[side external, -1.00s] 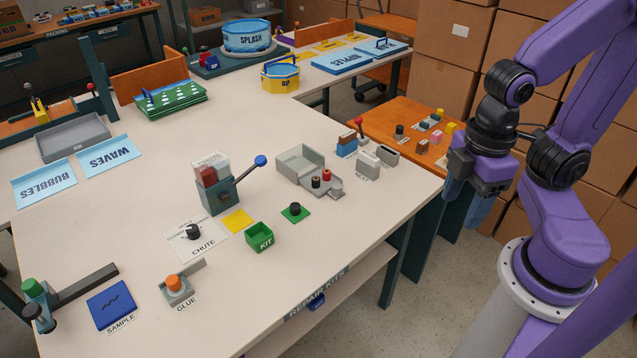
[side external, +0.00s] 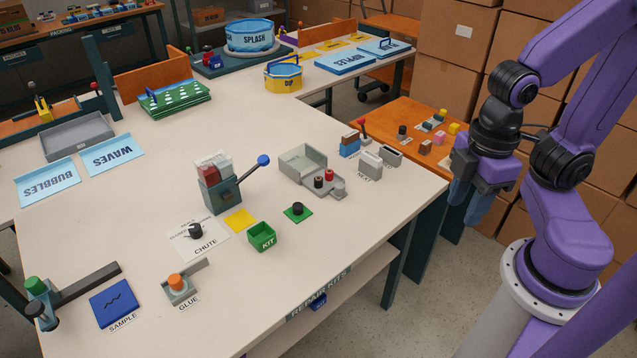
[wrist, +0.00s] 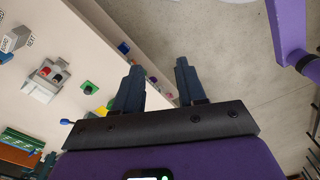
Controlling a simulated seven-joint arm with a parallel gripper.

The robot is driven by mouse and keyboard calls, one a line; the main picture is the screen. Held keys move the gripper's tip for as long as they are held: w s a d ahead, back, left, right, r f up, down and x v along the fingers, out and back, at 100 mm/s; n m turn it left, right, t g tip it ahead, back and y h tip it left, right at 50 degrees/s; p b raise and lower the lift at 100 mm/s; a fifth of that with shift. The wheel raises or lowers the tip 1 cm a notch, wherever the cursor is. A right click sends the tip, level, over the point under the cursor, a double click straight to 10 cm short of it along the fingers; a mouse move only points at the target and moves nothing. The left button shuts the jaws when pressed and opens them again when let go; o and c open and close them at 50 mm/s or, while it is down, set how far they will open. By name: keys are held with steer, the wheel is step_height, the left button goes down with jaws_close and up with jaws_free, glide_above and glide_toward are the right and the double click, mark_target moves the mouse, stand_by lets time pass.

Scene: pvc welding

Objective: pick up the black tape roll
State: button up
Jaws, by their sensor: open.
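Several small black round pieces are in the side view, and I cannot tell for sure which is the tape roll. One black piece (side external: 297,208) sits on a green square pad beside the green KIT box (side external: 262,236). Another black piece (side external: 195,231) sits on the white CHUTE sheet (side external: 212,249). A third small black piece (side external: 402,130) is on the orange side table. My gripper (side external: 470,205) hangs right of the bench, well away from these pieces. The wrist view shows its two fingers (wrist: 158,75) apart with nothing between them.
A blue-handled press (side external: 220,193) and a grey tray with red and black knobs (side external: 312,170) stand mid-bench. The NEXT holders (side external: 370,164) are near the bench's right edge. The orange side table (side external: 385,113) lies behind my gripper.

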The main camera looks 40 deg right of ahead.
steer(key=w+a+f+m+t+y, duration=0.2)
steer(key=w+a+f+m, duration=0.25)
steer(key=w+a, duration=0.5)
steer(key=w+a+f+m+t+y, duration=0.2)
steer(key=w+a+f+m, duration=0.3)
steer(key=w+a, duration=0.5)
steer(key=m+t+h, duration=0.5)
steer(key=m+h, duration=0.7)
steer(key=h, duration=0.1)
glide_toward(318, 180)
steer(key=shift+w+d+f+g, duration=0.3)
steer(key=shift+w+d+f, duration=0.6)
steer(key=shift+w+d, duration=0.15)
steer(key=shift+r+x, duration=0.2)
steer(key=shift+x, duration=2.65)
